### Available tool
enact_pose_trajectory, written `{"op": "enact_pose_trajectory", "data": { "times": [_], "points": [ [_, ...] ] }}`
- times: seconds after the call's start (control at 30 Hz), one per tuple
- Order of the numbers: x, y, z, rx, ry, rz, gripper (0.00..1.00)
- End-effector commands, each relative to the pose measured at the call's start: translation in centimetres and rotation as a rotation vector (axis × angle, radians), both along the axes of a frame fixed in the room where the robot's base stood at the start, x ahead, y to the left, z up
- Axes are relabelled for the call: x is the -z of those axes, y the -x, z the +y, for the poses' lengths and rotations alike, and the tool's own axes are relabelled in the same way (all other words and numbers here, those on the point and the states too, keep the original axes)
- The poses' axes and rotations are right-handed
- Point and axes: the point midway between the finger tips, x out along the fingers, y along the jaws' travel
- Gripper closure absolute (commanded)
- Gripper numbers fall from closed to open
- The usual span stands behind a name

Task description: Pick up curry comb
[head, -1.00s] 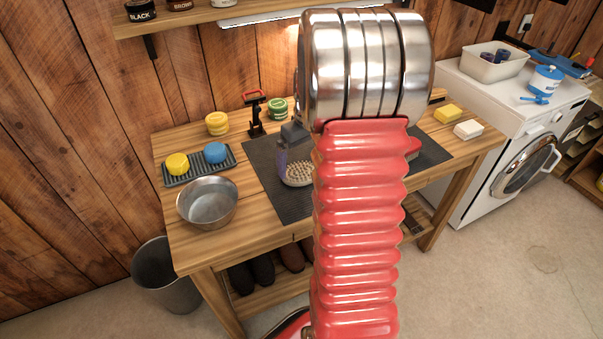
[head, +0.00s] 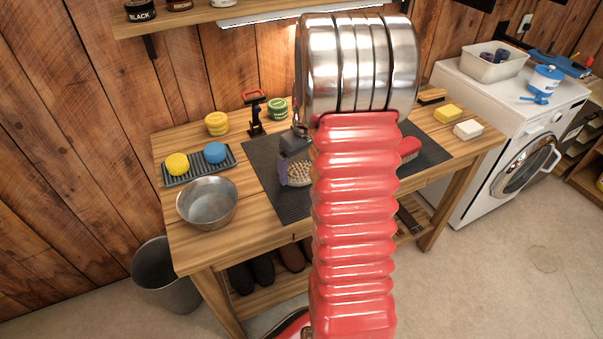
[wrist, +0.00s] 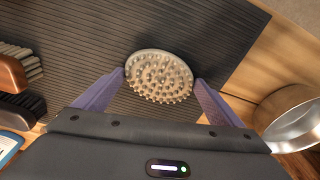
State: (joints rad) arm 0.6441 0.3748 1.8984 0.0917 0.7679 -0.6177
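The curry comb is a pale beige oval pad with rounded nubs facing up (wrist: 160,78). It lies on the dark ribbed mat (wrist: 205,35) on the bench. In the head view the comb (head: 299,173) shows beside my red arm, partly covered by my gripper (head: 291,165). In the wrist view my gripper (wrist: 160,80) has its two purple fingers spread, one at each side of the comb. The fingertips are very close to its left and right edges; I cannot tell whether they touch. The comb appears to rest on the mat.
A metal bowl (head: 207,204) stands left of the mat, near a tray (head: 230,154) with yellow and blue sponges. A red brush (head: 409,148) lies right of my arm. In the wrist view, brushes (wrist: 20,108) lie at the left. Yellow and white blocks sit at the bench's right.

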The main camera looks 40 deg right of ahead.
Motion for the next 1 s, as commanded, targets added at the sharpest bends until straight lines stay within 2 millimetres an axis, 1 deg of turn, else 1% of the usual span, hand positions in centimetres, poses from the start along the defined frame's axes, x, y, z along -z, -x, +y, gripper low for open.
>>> {"op": "enact_pose_trajectory", "data": {
  "times": [0.03, 0.07, 0.33, 0.67, 0.77, 0.87, 1.0],
  "points": [
    [0.0, 0.0, 0.0, 0.0, 0.0, 0.0, 0.14],
    [0.0, 0.0, 0.0, 0.0, 0.0, 0.0, 0.16],
    [0.0, 0.0, 0.0, 0.0, 0.0, 0.0, 0.35],
    [-0.4, -0.1, 0.0, -0.001, 0.001, -0.002, 0.36],
    [-1.2, -0.1, -0.1, -0.001, 0.002, -0.004, 0.36],
    [-2.4, -0.1, 0.0, -0.001, 0.002, -0.004, 0.36],
    [-4.8, -0.1, -0.1, -0.001, 0.004, -0.005, 0.36]
  ]
}}
